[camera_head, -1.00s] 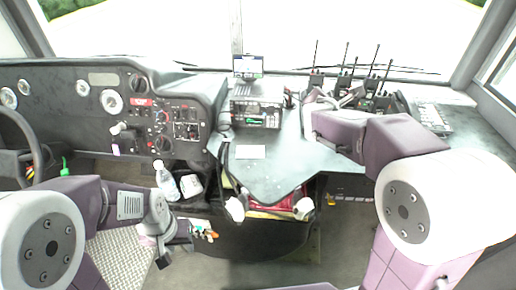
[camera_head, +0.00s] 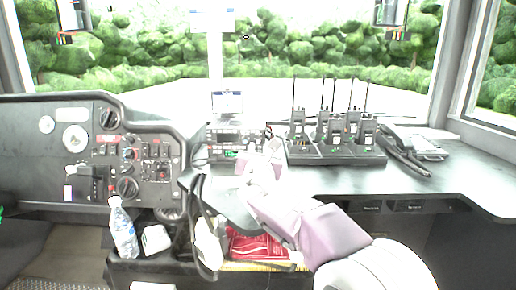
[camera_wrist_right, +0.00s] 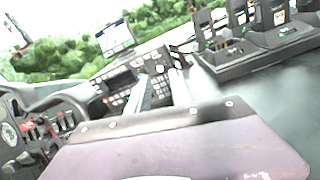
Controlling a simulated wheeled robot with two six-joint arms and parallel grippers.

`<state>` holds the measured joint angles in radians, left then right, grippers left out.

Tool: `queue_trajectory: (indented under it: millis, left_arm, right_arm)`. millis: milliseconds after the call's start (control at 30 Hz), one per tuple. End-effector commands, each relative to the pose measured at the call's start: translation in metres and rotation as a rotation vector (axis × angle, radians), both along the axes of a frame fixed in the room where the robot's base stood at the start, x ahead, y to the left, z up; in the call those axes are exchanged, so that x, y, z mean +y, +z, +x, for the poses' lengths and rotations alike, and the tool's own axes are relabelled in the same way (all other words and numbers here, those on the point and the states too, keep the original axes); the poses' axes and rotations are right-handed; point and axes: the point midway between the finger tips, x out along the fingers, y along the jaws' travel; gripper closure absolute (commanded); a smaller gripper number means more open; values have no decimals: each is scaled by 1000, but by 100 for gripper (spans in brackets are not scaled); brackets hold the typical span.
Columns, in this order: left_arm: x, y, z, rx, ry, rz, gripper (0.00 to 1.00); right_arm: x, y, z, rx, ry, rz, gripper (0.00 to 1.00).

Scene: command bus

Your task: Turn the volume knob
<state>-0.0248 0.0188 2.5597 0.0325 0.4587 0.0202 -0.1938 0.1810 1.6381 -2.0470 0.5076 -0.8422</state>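The radio (camera_head: 226,153) is a dark box with a small display and buttons on the dash counter. It also shows in the right wrist view (camera_wrist_right: 123,80), with a round knob-like part (camera_wrist_right: 159,69) at its right end; I cannot tell for sure that this is the volume knob. My right gripper (camera_head: 272,148) is just right of the radio in the head view. Contact with the radio cannot be told. My left gripper is out of view.
A charger rack with several handheld radios (camera_head: 334,150) stands right of my right gripper. A small screen (camera_head: 227,103) is behind the radio. A water bottle (camera_head: 122,230) stands lower left. The dark counter (camera_head: 455,182) is clear at the right.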

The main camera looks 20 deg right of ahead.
Motion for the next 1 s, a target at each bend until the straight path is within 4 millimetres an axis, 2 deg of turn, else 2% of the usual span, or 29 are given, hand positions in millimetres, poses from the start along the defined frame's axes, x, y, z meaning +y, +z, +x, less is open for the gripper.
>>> queue_trajectory:
  millis: [33, 200, 333, 633, 667, 733, 1000]
  left_arm:
    - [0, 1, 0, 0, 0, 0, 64]
    - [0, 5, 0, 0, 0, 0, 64]
    - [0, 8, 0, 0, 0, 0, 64]
    - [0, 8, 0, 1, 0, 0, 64]
    - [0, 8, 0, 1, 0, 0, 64]
    - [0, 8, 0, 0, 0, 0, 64]
    - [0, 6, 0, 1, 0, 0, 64]
  right_arm:
    - [-4, -1, 12, 2, -3, -1, 74]
    - [-12, 0, 44, 2, -3, 0, 74]
    - [-16, 0, 59, 1, -2, 0, 74]
    - [-17, -1, 63, 1, -1, 0, 74]
    - [-17, -1, 63, 1, -1, 0, 80]
    - [-17, -1, 63, 1, -1, 0, 99]
    - [-17, -1, 63, -1, -1, 10, 100]
